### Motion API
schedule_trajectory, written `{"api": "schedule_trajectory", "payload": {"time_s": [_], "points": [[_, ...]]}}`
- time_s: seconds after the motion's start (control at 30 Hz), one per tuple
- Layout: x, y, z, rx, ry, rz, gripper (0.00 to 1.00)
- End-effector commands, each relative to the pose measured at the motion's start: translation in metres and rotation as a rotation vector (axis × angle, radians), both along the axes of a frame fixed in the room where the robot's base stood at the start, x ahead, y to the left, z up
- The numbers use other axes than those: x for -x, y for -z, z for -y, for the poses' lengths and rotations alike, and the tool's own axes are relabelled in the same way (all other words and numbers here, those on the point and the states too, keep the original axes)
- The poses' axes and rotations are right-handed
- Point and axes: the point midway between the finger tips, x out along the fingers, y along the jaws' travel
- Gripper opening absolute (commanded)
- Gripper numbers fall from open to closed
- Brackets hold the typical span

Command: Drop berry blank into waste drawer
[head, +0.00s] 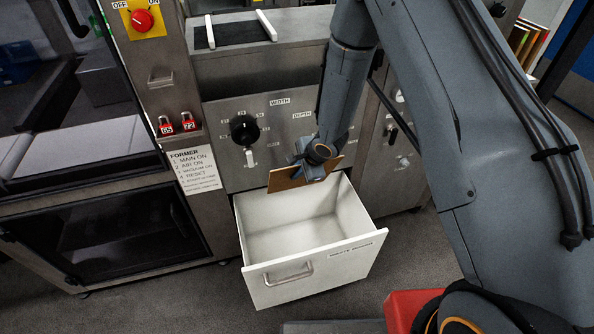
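The waste drawer (315,264) is a white, open-topped drawer pulled out of the steel machine, with a metal handle and a label on its front. Its visible floor is empty. My gripper (309,171) is above the drawer's back part, near the machine face. It holds a thin brown board, the berry blank (285,180), which is tilted over the drawer's rear edge. Only the blank's plain brown side shows, and no print is visible. The fingertips are small and partly hidden against the board.
The machine's control panel (268,132), with a black dial, stands just behind the blank. A steel cabinet with two red padlocks (177,124) and a red switch (142,20) is at left.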

Motion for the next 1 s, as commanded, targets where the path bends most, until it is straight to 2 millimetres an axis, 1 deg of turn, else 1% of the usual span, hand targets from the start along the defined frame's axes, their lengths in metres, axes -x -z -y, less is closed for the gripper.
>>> {"api": "schedule_trajectory", "payload": {"time_s": [0.03, 1.0], "points": [[-0.002, 0.011, 0.000, 0.000, 0.001, 0.000, 0.00], [-0.012, 0.128, -0.001, -0.001, 0.003, 0.001, 0.00]]}}
